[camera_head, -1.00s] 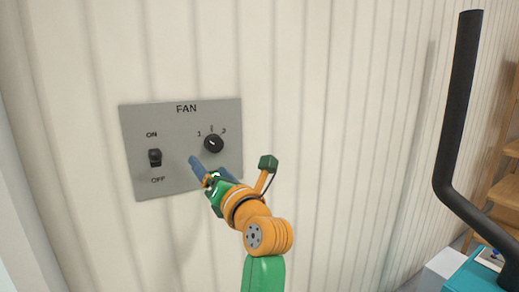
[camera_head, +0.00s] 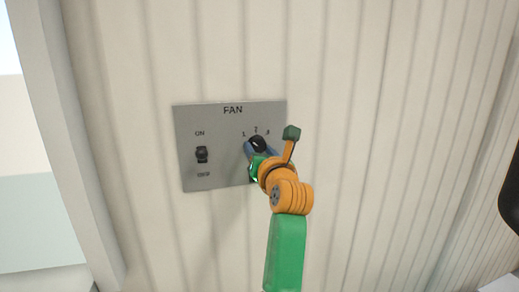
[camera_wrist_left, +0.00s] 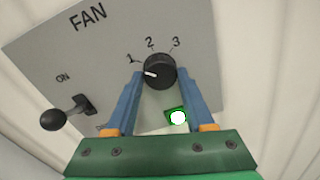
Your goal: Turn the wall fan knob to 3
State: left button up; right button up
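The grey FAN panel (camera_head: 187,121) is on the wall. Its round black knob (camera_head: 257,143) sits under the numbers 1, 2 and 3. In the left wrist view the knob (camera_wrist_left: 161,71) has a white pointer mark toward the left, near the 1. My left gripper (camera_head: 261,148) is at the knob, with one blue finger on each side of it. The fingers are apart, and the left wrist view shows the gripper (camera_wrist_left: 160,72) around the knob with what looks like a slim gap. I cannot tell whether either finger touches. My right gripper is not in view.
A black ON/OFF toggle switch (camera_head: 202,154) stands out from the panel left of the knob. It also shows near the left finger in the wrist view (camera_wrist_left: 60,116). The ribbed wall (camera_head: 390,130) is bare right of the panel.

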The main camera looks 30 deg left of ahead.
pick_arm(q)
grip_shut()
jog(key=m+p, duration=0.1)
jog(key=m, duration=0.1)
jog(key=m+p, duration=0.2)
jog(key=shift+r, duration=0.3)
jog(key=m+p, duration=0.6)
jog(key=shift+s+r+m, duration=0.1)
jog(key=shift+r+m, duration=0.05)
jog(key=shift+m, duration=0.15)
jog(key=m+p, duration=0.1)
jog(key=m, duration=0.1)
jog(key=shift+m+g, duration=0.3)
jog(key=m, duration=0.6)
